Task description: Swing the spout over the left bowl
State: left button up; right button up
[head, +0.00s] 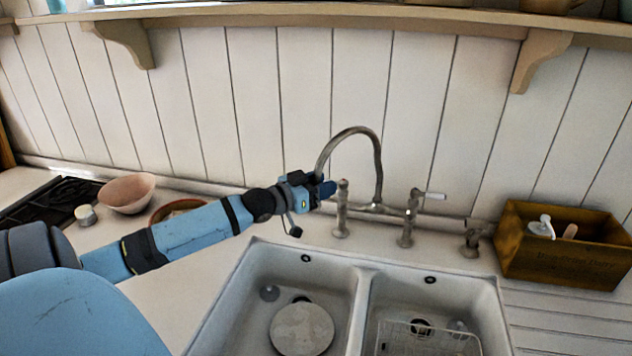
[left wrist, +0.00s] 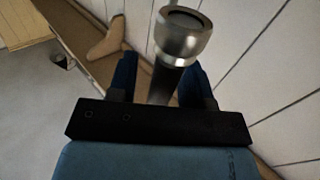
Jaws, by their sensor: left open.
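The metal tap's arched spout (head: 352,131) rises from the bridge tap behind the sink and curves to the left. Its free end hangs beside my left gripper (head: 322,190). In the left wrist view, the spout's round end (left wrist: 183,36) and pipe lie between the two blue fingers of my left gripper (left wrist: 162,80). The fingers are open, on either side of the pipe; contact cannot be told. The left bowl (head: 252,292) of the white sink is in front of and below the gripper. A divider separates it from the right bowl (head: 385,300). My right gripper is not seen.
A white lever handle (head: 434,196) stands right of the spout. A wooden box (head: 560,262) sits on the right counter. A pink bowl (head: 126,193) and a brown bowl (head: 170,211) stand near my left arm. A round board (head: 301,329) lies in the left bowl.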

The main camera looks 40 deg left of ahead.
pick_arm(q)
jog(key=shift+s+a+f, duration=0.1)
jog(key=shift+s, duration=0.35)
jog(key=b+v, duration=0.1)
jog(key=v, duration=1.2)
jog(key=shift+w, duration=0.1)
